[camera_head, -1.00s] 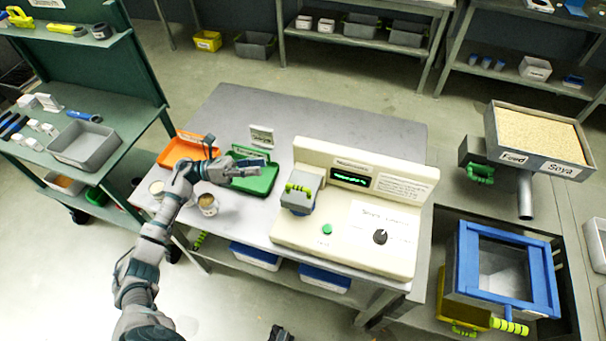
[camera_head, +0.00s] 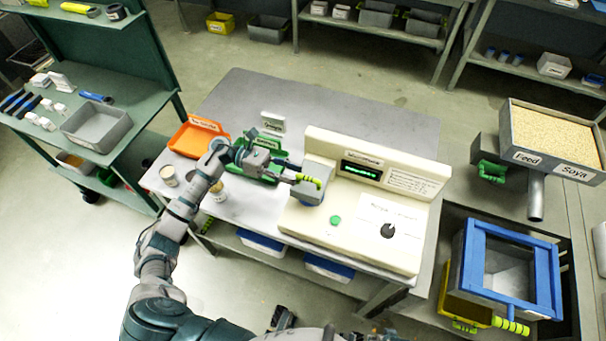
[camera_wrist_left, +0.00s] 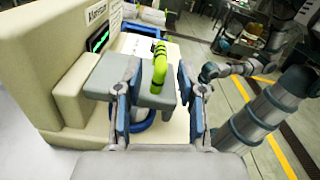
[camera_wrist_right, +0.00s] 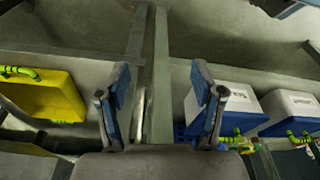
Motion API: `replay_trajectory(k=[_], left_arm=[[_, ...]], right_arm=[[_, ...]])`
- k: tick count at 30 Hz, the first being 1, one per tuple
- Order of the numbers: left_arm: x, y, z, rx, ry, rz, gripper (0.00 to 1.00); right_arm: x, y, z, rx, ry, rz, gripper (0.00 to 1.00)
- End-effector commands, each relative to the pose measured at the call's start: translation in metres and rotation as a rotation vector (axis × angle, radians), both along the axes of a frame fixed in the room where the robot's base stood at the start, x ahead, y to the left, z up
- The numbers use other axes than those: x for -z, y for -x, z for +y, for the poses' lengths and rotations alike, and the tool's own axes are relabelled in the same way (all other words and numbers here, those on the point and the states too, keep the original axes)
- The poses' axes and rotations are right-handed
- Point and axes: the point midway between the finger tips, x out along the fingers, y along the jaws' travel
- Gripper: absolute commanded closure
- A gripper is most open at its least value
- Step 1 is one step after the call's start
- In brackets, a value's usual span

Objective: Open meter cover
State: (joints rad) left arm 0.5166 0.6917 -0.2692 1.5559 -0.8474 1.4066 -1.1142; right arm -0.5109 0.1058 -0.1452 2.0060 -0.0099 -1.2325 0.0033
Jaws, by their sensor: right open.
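The cream moisture meter (camera_head: 350,225) stands on the grey table, with a green display, a green button and a black knob. Its grey cover (camera_head: 316,183) with a yellow-green handle (camera_head: 309,180) is at the meter's left end and looks closed. In the left wrist view the handle (camera_wrist_left: 159,65) lies between the fingers of my left gripper (camera_wrist_left: 160,105), which is open around it with gaps beside it. In the head view my left gripper (camera_head: 290,172) reaches the cover from the left. My right gripper (camera_wrist_right: 160,105) is open and empty in the right wrist view, below table height.
An orange tray (camera_head: 198,138), a green tray (camera_head: 262,165) and small cups (camera_head: 168,176) are on the table's left part. A blue-framed box (camera_head: 505,268) and a feed hopper (camera_head: 550,140) stand right. A yellow bin (camera_wrist_right: 45,98) and white-blue bins (camera_wrist_right: 228,108) show in the right wrist view.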

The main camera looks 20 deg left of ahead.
Motion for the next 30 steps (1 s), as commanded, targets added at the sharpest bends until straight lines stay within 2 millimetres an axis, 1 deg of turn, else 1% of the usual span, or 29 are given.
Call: replay_trajectory(k=[1,6,12,17,18,19,22,23,30], left_arm=[[-0.002,0.001,-0.009,0.003,0.003,-0.002,0.61],[-0.001,0.001,-0.032,0.001,-0.001,0.0,0.61],[-0.001,0.001,-0.043,0.0,-0.007,0.0,0.61],[-0.001,0.001,-0.042,0.0,-0.006,0.0,0.61],[-0.001,0.001,-0.041,0.0,-0.005,0.0,0.66],[0.0,0.001,-0.04,0.0,-0.004,0.001,0.73],[0.0,0.001,-0.038,0.0,-0.002,0.001,0.98],[0.0,0.001,-0.038,0.0,-0.002,0.001,1.0],[0.0,0.001,-0.034,-0.004,-0.002,0.002,1.0]], right_arm=[[0.002,0.0,0.001,0.0,0.0,0.001,0.33],[0.012,0.001,-0.001,-0.002,-0.002,0.002,0.33],[0.017,0.002,-0.004,-0.001,-0.007,0.004,0.33],[0.017,0.001,-0.002,-0.002,-0.002,0.004,0.33],[0.017,0.001,-0.001,-0.002,-0.002,0.004,0.33],[0.017,0.001,-0.001,-0.002,-0.002,0.004,0.33],[0.017,0.001,-0.001,-0.001,-0.002,0.005,0.33],[0.017,0.001,-0.001,-0.001,-0.002,0.005,0.33],[0.016,0.001,-0.001,-0.001,-0.004,0.005,0.33]])
